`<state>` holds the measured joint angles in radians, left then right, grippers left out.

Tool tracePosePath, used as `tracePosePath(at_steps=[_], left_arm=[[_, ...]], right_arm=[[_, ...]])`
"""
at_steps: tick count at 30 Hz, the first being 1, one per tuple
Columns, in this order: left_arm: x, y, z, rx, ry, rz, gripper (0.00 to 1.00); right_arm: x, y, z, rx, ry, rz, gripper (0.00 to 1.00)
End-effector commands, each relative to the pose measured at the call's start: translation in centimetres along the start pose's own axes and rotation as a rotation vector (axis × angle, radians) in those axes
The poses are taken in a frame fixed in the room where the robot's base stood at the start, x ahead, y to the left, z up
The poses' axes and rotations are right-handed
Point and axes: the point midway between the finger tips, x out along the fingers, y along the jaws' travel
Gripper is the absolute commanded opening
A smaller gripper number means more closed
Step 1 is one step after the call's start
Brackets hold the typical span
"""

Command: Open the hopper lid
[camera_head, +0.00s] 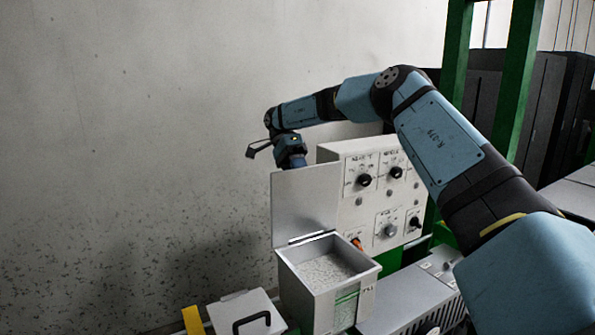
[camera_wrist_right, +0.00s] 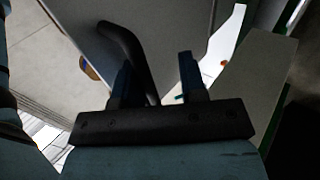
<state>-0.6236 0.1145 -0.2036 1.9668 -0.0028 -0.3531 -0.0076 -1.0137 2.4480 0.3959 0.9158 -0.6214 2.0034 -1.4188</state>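The hopper (camera_head: 322,310) is a grey metal bin with a window in its front and pale granules inside. Its lid (camera_head: 305,203) stands upright at the hopper's back edge, open. My right arm reaches over from the right, and its wrist is behind the lid. The right fingertips are hidden by the lid in the head view. In the right wrist view, the right gripper (camera_wrist_right: 157,82) has its two fingers apart. A black curved handle (camera_wrist_right: 122,38) on a grey panel runs down beside the left finger, into the gap. Contact cannot be told. My left gripper is not in view.
A control panel (camera_head: 352,212) with several knobs stands right behind the hopper. A closed grey box cover (camera_head: 225,313) with a black handle (camera_head: 252,321) lies at the front left. Green posts (camera_head: 517,85) and dark cabinets (camera_head: 545,105) are at right. The space left of the lid is free.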

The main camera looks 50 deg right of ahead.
Motion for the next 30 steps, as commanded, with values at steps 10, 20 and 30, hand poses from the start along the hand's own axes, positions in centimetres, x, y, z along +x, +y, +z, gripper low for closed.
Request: tracePosePath(at_steps=[10,20,30], left_arm=[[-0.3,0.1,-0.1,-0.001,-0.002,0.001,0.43],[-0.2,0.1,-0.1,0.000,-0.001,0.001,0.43],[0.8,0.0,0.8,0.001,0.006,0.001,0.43]], right_arm=[[-0.4,0.3,0.0,0.001,0.000,-0.003,0.38],[-0.4,0.4,0.0,0.000,-0.001,-0.007,0.38],[1.0,2.1,-0.1,-0.004,-0.003,-0.124,0.38]])
